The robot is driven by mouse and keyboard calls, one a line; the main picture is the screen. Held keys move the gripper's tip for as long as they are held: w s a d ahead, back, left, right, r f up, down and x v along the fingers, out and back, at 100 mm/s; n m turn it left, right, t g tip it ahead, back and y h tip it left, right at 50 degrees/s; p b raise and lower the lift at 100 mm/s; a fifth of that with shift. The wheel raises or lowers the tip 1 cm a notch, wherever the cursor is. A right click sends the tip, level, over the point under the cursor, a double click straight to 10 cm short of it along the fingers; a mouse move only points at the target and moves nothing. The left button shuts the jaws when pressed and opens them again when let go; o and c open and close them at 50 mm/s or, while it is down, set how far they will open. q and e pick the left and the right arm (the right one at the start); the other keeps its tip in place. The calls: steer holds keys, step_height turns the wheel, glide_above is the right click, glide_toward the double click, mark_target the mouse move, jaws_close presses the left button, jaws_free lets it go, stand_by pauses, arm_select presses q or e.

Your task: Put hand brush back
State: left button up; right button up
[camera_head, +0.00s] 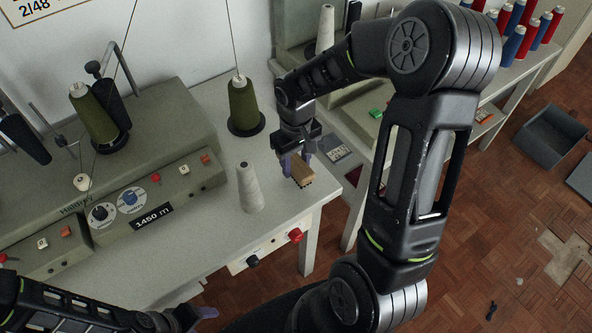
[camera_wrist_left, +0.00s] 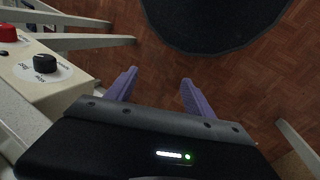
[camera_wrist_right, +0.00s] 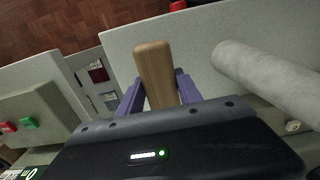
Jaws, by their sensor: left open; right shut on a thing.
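The hand brush (camera_head: 301,172) has a wooden body and dark bristles at its lower side. My right gripper (camera_head: 296,163) is shut on it near the right end of the table; I cannot tell whether the bristles touch the tabletop. In the right wrist view the brush's pale wooden back (camera_wrist_right: 154,72) stands between the two purple fingers (camera_wrist_right: 158,92). My left gripper (camera_wrist_left: 158,88) is open and empty, over the floor beside the table's front edge. In the head view only part of it shows at the bottom (camera_head: 196,318).
A white thread cone (camera_head: 249,188) stands just left of the brush. A green cone (camera_head: 244,105) stands behind it. The winding machine (camera_head: 150,185) fills the table's left. Red and black knobs (camera_head: 296,235) sit on the front panel. A grey bin (camera_head: 549,137) is on the floor.

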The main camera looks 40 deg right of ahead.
step_height(320, 180, down, 4)
steer(key=shift+r, duration=0.2)
steer(key=shift+f, duration=0.15)
steer(key=o, duration=0.8)
steer(key=shift+f, duration=0.1)
steer(key=o, duration=0.5)
